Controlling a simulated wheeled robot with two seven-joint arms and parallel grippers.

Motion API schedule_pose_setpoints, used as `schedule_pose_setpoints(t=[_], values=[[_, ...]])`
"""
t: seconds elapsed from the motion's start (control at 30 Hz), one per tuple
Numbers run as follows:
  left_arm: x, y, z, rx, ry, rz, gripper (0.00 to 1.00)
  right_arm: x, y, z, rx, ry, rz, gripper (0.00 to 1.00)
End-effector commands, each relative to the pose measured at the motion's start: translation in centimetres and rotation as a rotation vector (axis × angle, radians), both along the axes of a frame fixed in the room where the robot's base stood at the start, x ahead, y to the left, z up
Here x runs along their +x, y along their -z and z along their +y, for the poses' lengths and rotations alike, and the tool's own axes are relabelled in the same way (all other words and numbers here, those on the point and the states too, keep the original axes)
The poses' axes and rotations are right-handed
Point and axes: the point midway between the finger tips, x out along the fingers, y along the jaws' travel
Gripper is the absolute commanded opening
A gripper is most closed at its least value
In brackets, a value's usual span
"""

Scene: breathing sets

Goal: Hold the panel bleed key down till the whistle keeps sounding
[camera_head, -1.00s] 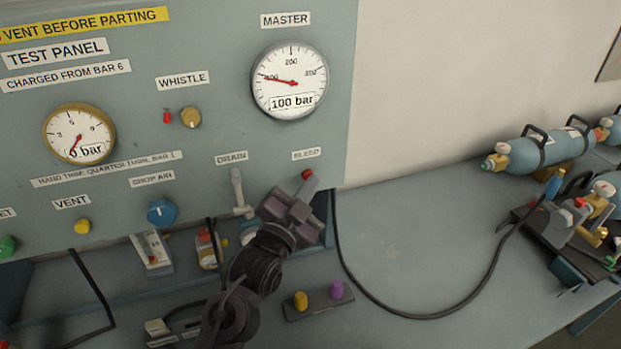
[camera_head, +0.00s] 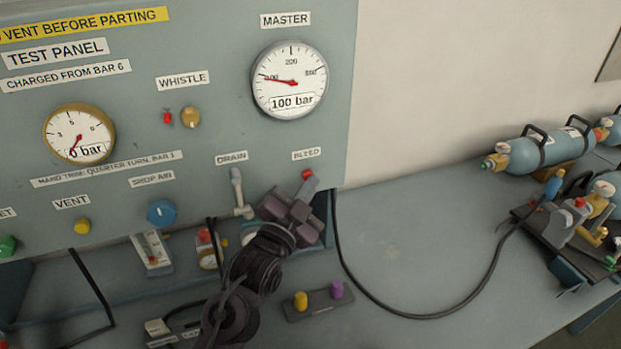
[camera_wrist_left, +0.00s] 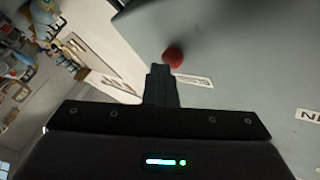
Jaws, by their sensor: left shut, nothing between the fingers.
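The bleed key (camera_head: 308,174) is a small red knob under the BLEED label at the panel's lower right edge. It also shows in the left wrist view (camera_wrist_left: 173,57), just beyond my fingertips. My left gripper (camera_head: 304,188) is shut and empty, its tips right at the key; I cannot tell whether they touch it or press it. In the left wrist view the closed fingers (camera_wrist_left: 160,76) point toward the red knob. The whistle (camera_head: 190,117) is a brass round fitting with a small red piece to its left. My right gripper is not in view.
The master gauge (camera_head: 290,80) reads 100 bar; the brass gauge (camera_head: 79,134) reads 0 bar. The drain lever (camera_head: 238,190) is close left of my gripper. A block with yellow and purple knobs (camera_head: 318,302) lies on the bench. A black hose (camera_head: 420,317) curves across otherwise clear bench.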

Motion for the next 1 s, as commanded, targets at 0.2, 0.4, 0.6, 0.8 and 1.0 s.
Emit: schedule_pose_setpoints(t=[0.2,0.4,0.6,0.8,1.0], values=[[-0.4,0.0,0.0,0.000,-0.004,0.001,0.00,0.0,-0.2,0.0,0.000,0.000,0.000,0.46],[-1.4,0.1,-0.4,-0.001,-0.004,0.002,0.00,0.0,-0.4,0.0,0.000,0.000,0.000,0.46],[-1.8,0.1,-0.7,0.000,-0.001,0.000,0.00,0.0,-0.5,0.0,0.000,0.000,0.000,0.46],[-1.9,0.1,-0.7,0.000,-0.001,0.001,0.00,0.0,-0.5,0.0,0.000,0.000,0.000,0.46],[-3.3,0.1,-1.3,0.000,0.001,0.003,0.00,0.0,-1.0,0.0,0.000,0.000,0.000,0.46]])
